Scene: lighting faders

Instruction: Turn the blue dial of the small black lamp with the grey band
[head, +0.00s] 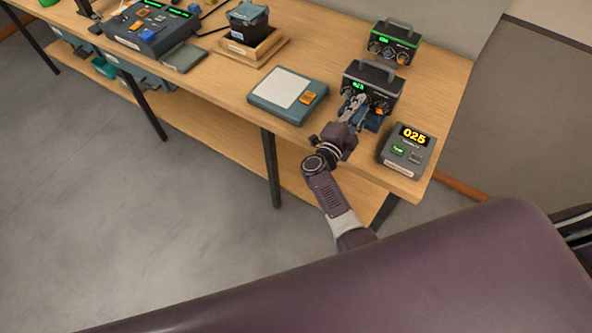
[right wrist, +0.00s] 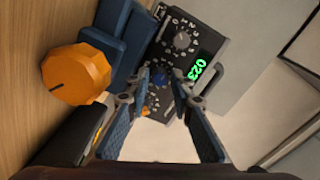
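The small black lamp with the grey band (head: 374,77) stands near the table's right end, with a carry handle on top. Its front has a green readout of 023 (right wrist: 200,68), a grey dial (right wrist: 182,40), the blue dial (right wrist: 160,78) and an orange dial (head: 381,108). My right gripper (head: 354,101) is at the lamp's front and hides part of it in the head view. In the right wrist view its two fingers (right wrist: 163,80) are apart, with the blue dial seen between their tips. Contact cannot be told. My left gripper is not in view.
A similar black lamp with a green band (head: 395,43) stands behind. A blue block (head: 374,122) sits before the near lamp; a big orange knob (right wrist: 76,75) shows beside my fingers. A grey 025 display box (head: 406,151) stands right, a flat pad device (head: 286,93) left.

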